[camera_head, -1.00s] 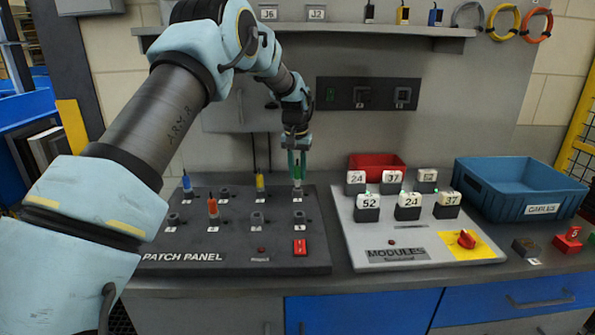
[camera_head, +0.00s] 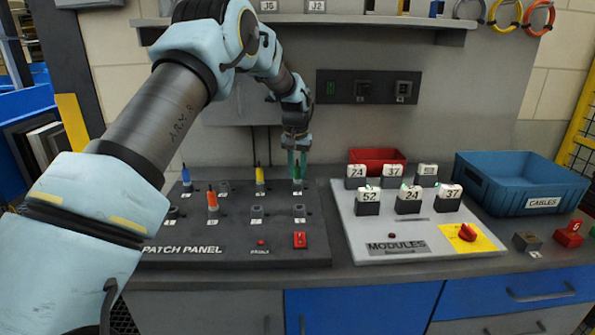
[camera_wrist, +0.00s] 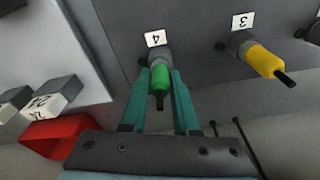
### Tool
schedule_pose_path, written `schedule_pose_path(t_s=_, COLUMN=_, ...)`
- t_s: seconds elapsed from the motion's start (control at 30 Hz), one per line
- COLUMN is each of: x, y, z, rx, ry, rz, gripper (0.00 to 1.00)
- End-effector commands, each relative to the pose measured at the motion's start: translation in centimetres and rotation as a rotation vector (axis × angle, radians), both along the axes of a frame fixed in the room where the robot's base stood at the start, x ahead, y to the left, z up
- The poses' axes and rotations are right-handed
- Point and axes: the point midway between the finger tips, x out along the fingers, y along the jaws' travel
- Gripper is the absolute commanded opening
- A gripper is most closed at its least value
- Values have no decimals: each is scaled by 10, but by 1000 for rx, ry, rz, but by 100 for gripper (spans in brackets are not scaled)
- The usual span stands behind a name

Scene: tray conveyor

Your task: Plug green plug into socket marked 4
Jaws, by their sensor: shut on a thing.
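The green plug (camera_wrist: 160,80) is at the grey socket marked 4 (camera_wrist: 158,56) in the wrist view, in line with it and with its lower end at the socket's mouth. How deep it sits is hard to tell. My gripper (camera_wrist: 160,76) is shut on the green plug, with one teal finger on each side. In the head view my gripper (camera_head: 297,168) points straight down over the back right socket of the patch panel (camera_head: 300,258). The plug is mostly hidden between the fingers there.
A yellow plug (camera_wrist: 262,60) stands in socket 3, to the right in the wrist view. Blue (camera_head: 186,178) and orange (camera_head: 212,198) plugs stand farther left on the panel. The modules board (camera_head: 400,250), a red bin (camera_head: 378,158) and a blue cables crate (camera_head: 520,180) lie to the right.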

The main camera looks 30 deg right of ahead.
Motion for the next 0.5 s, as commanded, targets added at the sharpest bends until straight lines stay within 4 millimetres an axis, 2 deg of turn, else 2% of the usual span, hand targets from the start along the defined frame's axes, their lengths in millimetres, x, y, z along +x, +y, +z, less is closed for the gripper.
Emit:
schedule_pose_path(t_s=0.1, x=0, y=0, z=-5, rx=1, ry=1, rz=0, gripper=0)
schedule_pose_path(t_s=0.13, x=0, y=0, z=-4, rx=1, ry=1, rz=0, gripper=31)
schedule_pose_path(t_s=0.4, x=0, y=0, z=-3, rx=1, ry=1, rz=0, gripper=62)
schedule_pose_path(t_s=0.5, x=0, y=0, z=-3, rx=1, ry=1, rz=0, gripper=64)
